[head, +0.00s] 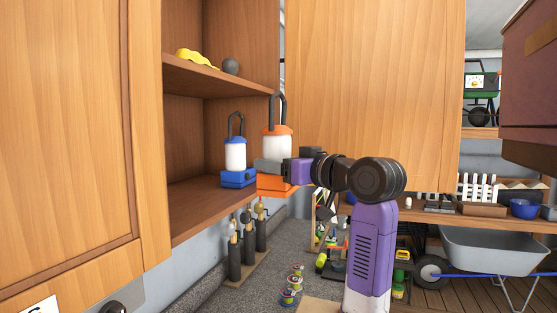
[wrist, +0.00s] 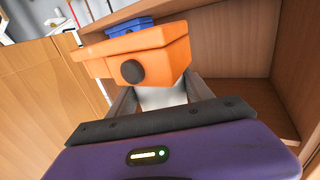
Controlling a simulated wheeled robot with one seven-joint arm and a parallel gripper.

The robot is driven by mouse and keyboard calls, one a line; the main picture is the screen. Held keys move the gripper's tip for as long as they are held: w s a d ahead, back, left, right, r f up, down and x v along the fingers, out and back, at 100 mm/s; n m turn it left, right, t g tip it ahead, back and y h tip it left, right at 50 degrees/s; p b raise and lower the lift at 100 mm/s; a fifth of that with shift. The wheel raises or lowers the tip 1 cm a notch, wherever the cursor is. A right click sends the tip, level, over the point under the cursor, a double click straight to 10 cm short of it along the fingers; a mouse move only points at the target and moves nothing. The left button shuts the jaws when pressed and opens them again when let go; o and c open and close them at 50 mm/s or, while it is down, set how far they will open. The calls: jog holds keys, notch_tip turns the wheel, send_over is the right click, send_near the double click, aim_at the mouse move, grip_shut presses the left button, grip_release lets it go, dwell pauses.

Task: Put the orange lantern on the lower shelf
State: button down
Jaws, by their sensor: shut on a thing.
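The orange lantern (head: 277,144) has an orange base, a white body and a dark handle loop. It is upright in my gripper (head: 268,168), which is shut on it, at the open front right of the wooden cabinet. In the wrist view the lantern's orange base (wrist: 140,55) fills the upper middle, between the fingers of my gripper (wrist: 160,95). The lower shelf (head: 190,205) is the cabinet's bottom board. A blue lantern (head: 236,155) stands on it near the right end, just left of the orange lantern in the head view.
The upper shelf (head: 215,80) holds a yellow thing (head: 195,58) and a grey ball (head: 231,66). The lower shelf looks bare left of the blue lantern. An open wooden door (head: 375,90) stands behind my arm, and another door (head: 70,130) is at left.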

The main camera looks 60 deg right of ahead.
jog(key=shift+f, duration=0.15)
jog(key=shift+w+a, duration=0.1)
jog(key=shift+w+a+f, duration=0.1)
jog(key=shift+w, duration=0.35)
jog(key=shift+w+a+f, duration=0.15)
jog(key=shift+w+a, duration=0.2)
jog(key=shift+w, duration=2.1)
jog(key=shift+w+a+f, duration=0.1)
jog(key=shift+w+a, duration=0.2)
jog(key=shift+w, duration=2.15)
jog(key=shift+w+a+f, duration=0.15)
jog(key=shift+w+a, duration=0.2)
jog(key=shift+w, duration=2.1)
jog(key=shift+s+d, duration=0.1)
jog(key=shift+d, duration=0.05)
jog(key=shift+r, duration=0.1)
